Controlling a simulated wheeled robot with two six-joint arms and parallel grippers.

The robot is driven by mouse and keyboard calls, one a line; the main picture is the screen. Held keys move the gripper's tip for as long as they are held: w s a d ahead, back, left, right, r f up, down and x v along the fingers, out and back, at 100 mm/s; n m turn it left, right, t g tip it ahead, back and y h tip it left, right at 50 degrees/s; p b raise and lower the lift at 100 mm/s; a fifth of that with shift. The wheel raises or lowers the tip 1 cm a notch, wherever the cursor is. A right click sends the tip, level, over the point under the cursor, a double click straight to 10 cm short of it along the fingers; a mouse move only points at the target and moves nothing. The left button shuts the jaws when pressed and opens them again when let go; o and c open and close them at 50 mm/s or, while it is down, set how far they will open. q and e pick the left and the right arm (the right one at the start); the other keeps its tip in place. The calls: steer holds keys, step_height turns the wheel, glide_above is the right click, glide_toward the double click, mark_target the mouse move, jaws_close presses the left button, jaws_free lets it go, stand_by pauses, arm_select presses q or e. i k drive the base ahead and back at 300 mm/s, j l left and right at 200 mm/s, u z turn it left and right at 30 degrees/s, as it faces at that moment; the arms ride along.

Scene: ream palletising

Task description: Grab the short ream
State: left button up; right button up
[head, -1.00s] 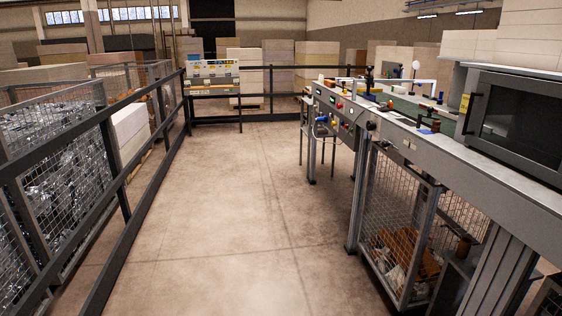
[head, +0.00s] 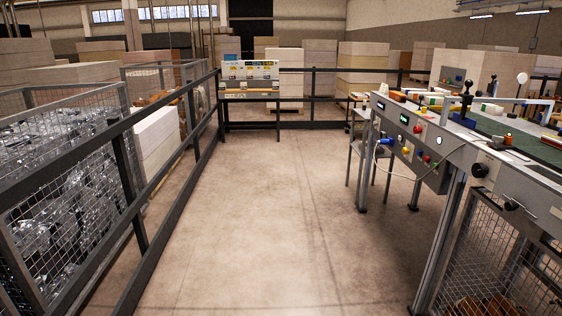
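I cannot make out a short ream for certain in the head view. Pale block-like stacks (head: 157,145) stand beyond the railing on the left, and more large pale stacks (head: 291,76) stand at the back. Neither of my grippers shows in the head view.
A dark railing (head: 143,158) runs along the left, with a mesh cage of shiny scrap (head: 62,190) behind it. A machine bench with a control panel (head: 425,150) stands on the right. A small stand with signs (head: 250,78) is at the far end. The concrete floor (head: 265,210) between is clear.

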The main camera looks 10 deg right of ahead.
mark_target(430, 101)
steer(key=i, duration=1.65)
steer(key=i+j+z, duration=0.1)
steer(key=i+z, duration=0.2)
steer(key=i, duration=0.25)
steer(key=i+j+z, duration=0.3)
steer(key=i, duration=0.25)
steer(key=i+j+z, duration=0.3)
steer(key=i, duration=0.25)
steer(key=i+j+z, duration=0.75)
steer(key=i+z, duration=0.3)
steer(key=i, duration=0.85)
